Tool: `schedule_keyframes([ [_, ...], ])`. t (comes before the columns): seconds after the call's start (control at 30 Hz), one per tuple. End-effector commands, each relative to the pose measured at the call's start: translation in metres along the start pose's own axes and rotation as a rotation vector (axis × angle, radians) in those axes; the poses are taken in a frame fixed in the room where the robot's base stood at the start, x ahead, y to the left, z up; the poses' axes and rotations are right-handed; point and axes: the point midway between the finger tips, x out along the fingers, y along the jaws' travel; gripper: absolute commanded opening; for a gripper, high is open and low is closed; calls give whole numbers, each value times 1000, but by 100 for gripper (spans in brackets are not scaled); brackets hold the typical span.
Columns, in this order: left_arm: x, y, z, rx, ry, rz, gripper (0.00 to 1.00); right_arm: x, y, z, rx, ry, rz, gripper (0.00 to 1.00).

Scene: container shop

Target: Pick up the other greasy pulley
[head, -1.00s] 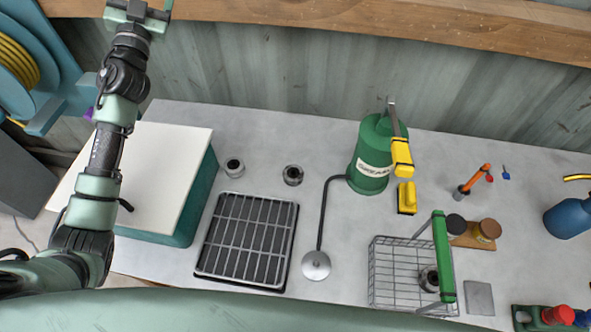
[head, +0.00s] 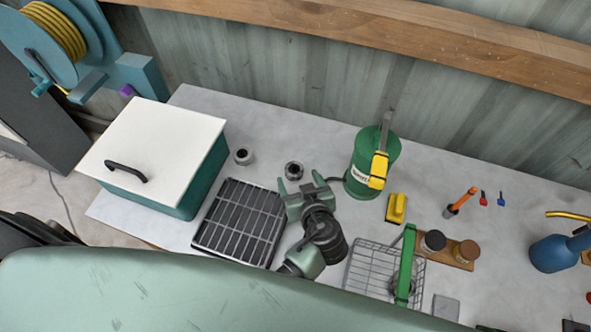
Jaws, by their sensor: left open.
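Two small metal pulleys stand on the bench behind the black grated tray (head: 240,224). The right one (head: 294,170) looks darker, with black smears; the left one (head: 243,155) looks cleaner and greyer. Another dark pulley (head: 395,283) sits in the wire basket (head: 358,268), partly hidden by the basket's green handle. My left gripper (head: 302,184) is open and empty, its fingers pointing toward the back of the bench. It is just in front of the darker pulley in the picture; I cannot tell its height above the bench. My right gripper is not in view.
A teal box (head: 203,180) with a white lid stands at left. The bench between the two loose pulleys is clear.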

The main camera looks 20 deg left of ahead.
Motion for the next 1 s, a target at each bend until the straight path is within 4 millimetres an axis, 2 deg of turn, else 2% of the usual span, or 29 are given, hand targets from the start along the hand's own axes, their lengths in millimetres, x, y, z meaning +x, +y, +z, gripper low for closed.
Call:
schedule_keyframes([
  [0.1, 18, -1, -1, 1, 4, -1, 75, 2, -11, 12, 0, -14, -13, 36],
  [0.27, 42, -1, 1, 1, 2, 1, 75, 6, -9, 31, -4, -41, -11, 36],
  [0.4, 50, -1, 0, 1, 1, 1, 75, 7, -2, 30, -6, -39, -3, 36],
  [0.6, 50, -1, 0, 1, 0, 1, 75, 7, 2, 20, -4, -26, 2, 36],
  [0.83, 50, -1, 0, 0, 0, 2, 11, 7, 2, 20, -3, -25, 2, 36],
  [0.87, 50, -1, 0, 0, 0, 2, 5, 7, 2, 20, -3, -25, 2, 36],
  [1.0, 50, -1, 0, 0, 1, 2, 5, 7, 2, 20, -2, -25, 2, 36],
])
